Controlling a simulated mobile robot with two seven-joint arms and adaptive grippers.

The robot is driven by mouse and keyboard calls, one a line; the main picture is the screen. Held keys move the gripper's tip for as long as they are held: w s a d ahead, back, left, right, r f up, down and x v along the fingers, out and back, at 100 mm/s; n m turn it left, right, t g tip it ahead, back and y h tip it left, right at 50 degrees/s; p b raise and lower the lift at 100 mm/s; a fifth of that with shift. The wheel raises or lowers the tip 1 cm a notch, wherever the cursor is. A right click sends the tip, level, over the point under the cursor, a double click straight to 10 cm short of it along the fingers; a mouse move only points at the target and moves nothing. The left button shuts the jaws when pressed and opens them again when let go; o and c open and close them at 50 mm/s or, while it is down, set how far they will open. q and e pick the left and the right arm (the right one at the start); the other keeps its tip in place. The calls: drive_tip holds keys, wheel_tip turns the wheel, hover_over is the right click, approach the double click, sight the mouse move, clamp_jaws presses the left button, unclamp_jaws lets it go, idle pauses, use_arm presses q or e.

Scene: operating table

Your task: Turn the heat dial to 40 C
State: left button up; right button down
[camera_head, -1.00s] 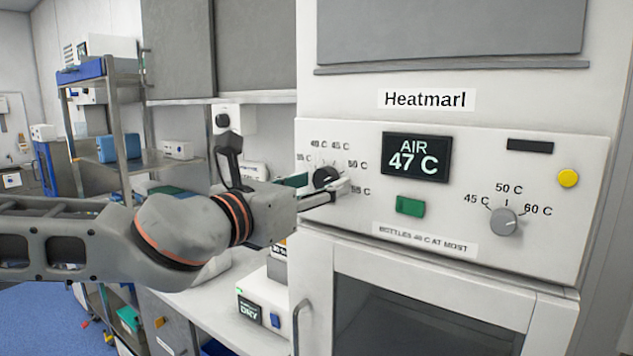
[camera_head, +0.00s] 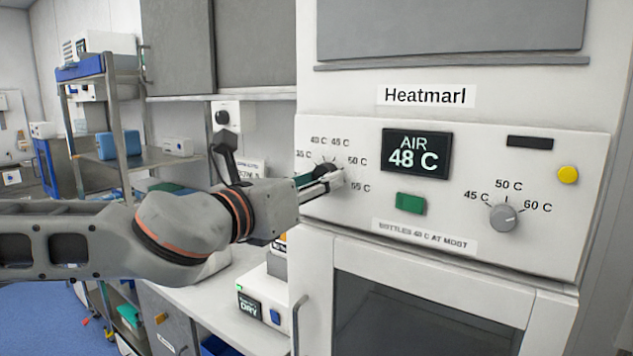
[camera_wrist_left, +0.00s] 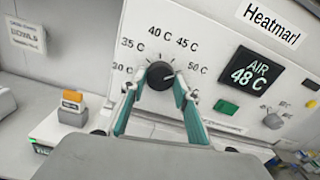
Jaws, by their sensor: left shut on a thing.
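The black heat dial (camera_head: 322,170) is on the left of the white Heatmarl cabinet's panel, ringed by marks from 35 C to 55 C in the head view. In the left wrist view the dial (camera_wrist_left: 159,76) sits between the fingertips, with marks from 30 C to 50 C visible. Its pale pointer line seems to lie to the right, on the 50 C side; the exact setting is hard to read. My left gripper (camera_wrist_left: 157,82) is shut on the dial, one teal finger on each side. The fingers partly hide the dial in the head view.
The display (camera_head: 415,153) reads AIR 48 C. A green button (camera_head: 410,203), a second grey dial (camera_head: 503,218) and a yellow button (camera_head: 568,175) are on the same panel. A label (camera_head: 425,236) about bottles is below. A counter with small devices is at the left.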

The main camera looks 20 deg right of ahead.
use_arm(q)
drive_tip(key=shift+r+n+p, duration=0.15)
drive_tip(key=shift+n+p, duration=0.9)
drive_tip(key=shift+n, duration=5.95)
use_arm(e)
drive_tip(key=shift+s+d+f+g+h, duration=0.15)
drive_tip(key=shift+s+d, duration=0.15)
drive_tip(key=shift+d, duration=0.15)
drive_tip(key=shift+s+d+f+g+h, duration=0.15)
drive_tip(key=shift+s+d, duration=0.1)
drive_tip(key=shift+d, duration=0.2)
use_arm(q)
drive_tip(key=o, duration=1.1)
use_arm(e)
drive_tip(key=shift+d, duration=0.1)
drive_tip(key=shift+s, duration=0.1)
use_arm(q)
drive_tip(key=shift+s, duration=0.1)
